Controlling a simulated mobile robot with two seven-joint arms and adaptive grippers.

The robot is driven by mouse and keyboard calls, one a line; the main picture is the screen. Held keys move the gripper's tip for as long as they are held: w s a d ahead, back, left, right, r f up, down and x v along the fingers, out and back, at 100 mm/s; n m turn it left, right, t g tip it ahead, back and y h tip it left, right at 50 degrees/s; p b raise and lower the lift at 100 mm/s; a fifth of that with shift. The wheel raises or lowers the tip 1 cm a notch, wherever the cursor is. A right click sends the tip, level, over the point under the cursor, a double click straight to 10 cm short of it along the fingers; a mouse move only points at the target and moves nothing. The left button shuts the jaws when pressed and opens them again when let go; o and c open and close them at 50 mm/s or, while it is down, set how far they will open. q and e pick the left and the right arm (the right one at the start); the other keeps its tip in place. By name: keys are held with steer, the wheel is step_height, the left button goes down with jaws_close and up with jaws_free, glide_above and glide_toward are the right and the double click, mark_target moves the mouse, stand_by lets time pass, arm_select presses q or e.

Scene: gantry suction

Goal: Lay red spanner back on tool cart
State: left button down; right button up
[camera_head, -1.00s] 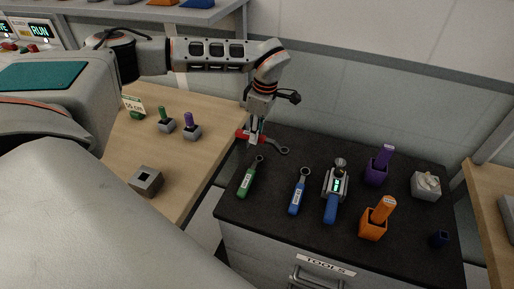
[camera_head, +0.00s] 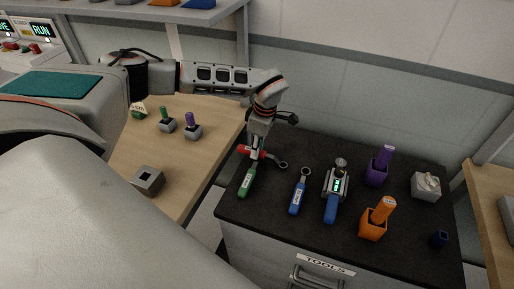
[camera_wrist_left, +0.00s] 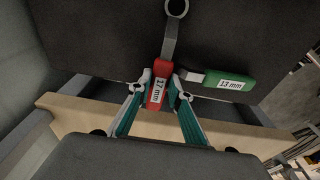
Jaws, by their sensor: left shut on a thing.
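The red spanner (camera_head: 272,158) is at the left edge of the dark-topped tool cart (camera_head: 290,235), its ring end pointing right. In the left wrist view the red handle (camera_wrist_left: 160,84) reads "17 mm". My left gripper (camera_head: 256,153) is shut on that handle, with one finger on each side (camera_wrist_left: 160,92). The spanner is low at the cart top; I cannot tell whether it touches. The green spanner (camera_head: 246,182) lies very near, just in front of it; its handle also shows in the left wrist view (camera_wrist_left: 229,83). My right gripper is not in view.
A blue spanner (camera_head: 297,195), a blue-handled tool with a display (camera_head: 334,190), purple (camera_head: 376,172) and orange (camera_head: 373,222) holders and a grey block (camera_head: 425,187) stand on the cart. A wooden table (camera_head: 180,175) with small blocks is left, across a gap.

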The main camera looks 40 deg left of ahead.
mark_target(261, 152)
arm_select(q)
steer(key=c, duration=2.1)
jaws_free()
steer(key=shift+c, duration=0.2)
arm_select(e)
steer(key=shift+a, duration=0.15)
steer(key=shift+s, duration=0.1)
arm_select(q)
step_height(261, 152, up, 12)
steer(key=d+b, duration=0.1)
steer(key=shift+w+d, duration=0.2)
steer(key=shift+d, duration=0.15)
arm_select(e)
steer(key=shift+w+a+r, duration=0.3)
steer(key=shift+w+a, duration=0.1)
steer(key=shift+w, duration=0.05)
arm_select(q)
steer(key=shift+r, duration=0.1)
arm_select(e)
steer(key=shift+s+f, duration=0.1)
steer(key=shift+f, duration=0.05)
arm_select(q)
steer(key=shift+s, duration=0.1)
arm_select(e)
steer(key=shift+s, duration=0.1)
